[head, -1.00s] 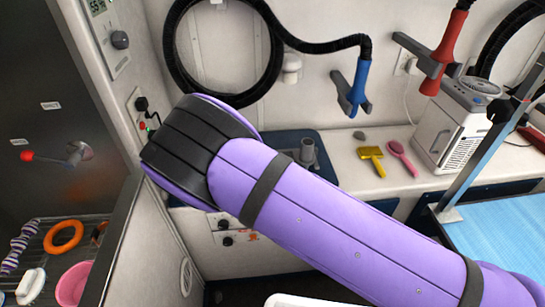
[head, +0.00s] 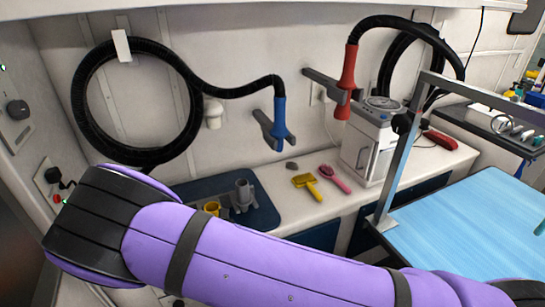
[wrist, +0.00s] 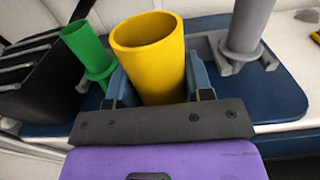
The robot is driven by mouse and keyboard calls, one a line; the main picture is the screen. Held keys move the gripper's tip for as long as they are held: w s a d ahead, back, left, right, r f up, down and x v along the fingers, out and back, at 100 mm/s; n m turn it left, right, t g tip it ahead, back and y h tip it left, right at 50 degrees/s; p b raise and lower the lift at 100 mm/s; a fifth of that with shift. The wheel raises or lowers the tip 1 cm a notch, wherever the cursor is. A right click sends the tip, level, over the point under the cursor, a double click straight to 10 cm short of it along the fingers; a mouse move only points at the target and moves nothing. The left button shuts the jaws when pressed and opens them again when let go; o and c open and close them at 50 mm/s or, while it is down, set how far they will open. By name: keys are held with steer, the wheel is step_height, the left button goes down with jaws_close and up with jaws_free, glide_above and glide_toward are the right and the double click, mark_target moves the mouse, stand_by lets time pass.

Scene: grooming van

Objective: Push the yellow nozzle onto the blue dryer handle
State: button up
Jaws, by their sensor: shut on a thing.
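The blue dryer handle (head: 279,122) hangs in a grey wall cradle (head: 265,125), at the end of a black hose coiled on the wall. The yellow nozzle (wrist: 148,62) is a tapered tube, upright, in the wrist view. My gripper (wrist: 155,80) is shut on it, one blue finger on each side. In the head view the yellow nozzle (head: 211,208) shows only in part above my purple arm, and my gripper is hidden there. Its lower end is hidden, so I cannot tell whether it touches the dark blue mat (wrist: 285,100).
A green nozzle (wrist: 88,50) stands left of the yellow one and a grey nozzle (wrist: 248,25) stands in a holder to its right. A yellow brush (head: 305,182), a pink brush (head: 333,178) and a white appliance (head: 368,145) are on the counter. A red dryer handle (head: 347,82) hangs further right.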

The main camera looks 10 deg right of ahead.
steer(key=w+d+r+m+h, duration=0.1)
steer(key=w+d+m+h, duration=0.15)
steer(key=d, duration=1.55)
steer(key=w+d+m+h, duration=0.1)
steer(key=w+d+h, duration=0.3)
steer(key=d, duration=1.5)
steer(key=w+a+m+g+h, duration=0.2)
steer(key=w+a+m+h, duration=0.35)
steer(key=a+h, duration=0.4)
steer(key=w+a+y, duration=0.2)
steer(key=w+a, duration=0.2)
steer(key=w, duration=0.6)
steer(key=shift+a+r, duration=0.3)
steer(key=shift+w, duration=0.1)
steer(key=shift+r, duration=1.95)
